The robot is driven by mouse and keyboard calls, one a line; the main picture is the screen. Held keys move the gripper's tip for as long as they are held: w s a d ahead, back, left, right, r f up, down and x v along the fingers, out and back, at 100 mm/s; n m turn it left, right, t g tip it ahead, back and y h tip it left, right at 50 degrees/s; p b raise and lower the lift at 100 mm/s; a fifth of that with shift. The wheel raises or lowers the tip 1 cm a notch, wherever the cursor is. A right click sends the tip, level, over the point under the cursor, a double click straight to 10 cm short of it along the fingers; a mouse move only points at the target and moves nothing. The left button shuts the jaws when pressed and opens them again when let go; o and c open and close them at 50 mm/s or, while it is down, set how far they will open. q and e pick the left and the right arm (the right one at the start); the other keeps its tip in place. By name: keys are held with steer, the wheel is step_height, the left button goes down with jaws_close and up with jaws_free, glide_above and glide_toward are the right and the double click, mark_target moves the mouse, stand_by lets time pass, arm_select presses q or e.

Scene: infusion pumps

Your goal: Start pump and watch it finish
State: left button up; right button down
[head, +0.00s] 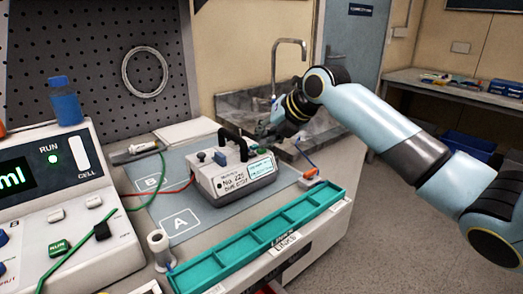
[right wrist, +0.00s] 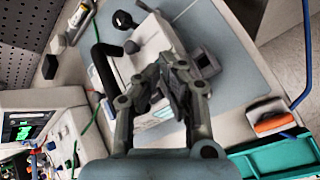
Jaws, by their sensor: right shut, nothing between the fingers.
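A large pale device (head: 60,215) stands at the left edge in the head view. Its dark display shows green "ml", and a green lamp (head: 53,159) beside the word RUN is lit. A green button marked RUN (head: 59,247) sits low on its front. My left gripper is out of view.
A blue-grey mat (head: 180,222) with zones A and B lies under the box. A teal tray (head: 262,238) runs along the bench's front edge. Red and green leads cross the bench.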

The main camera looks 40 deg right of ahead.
mark_target(264, 149)
steer(key=shift+f+b, duration=0.3)
steer(key=shift+f, duration=0.15)
stand_by(0.3)
stand_by(0.3)
steer(key=shift+r+p, duration=0.75)
steer(key=shift+r, duration=0.15)
step_height(264, 149, up, 5)
steer(key=p, duration=0.4)
steer(key=shift+r, duration=0.1)
stand_by(0.5)
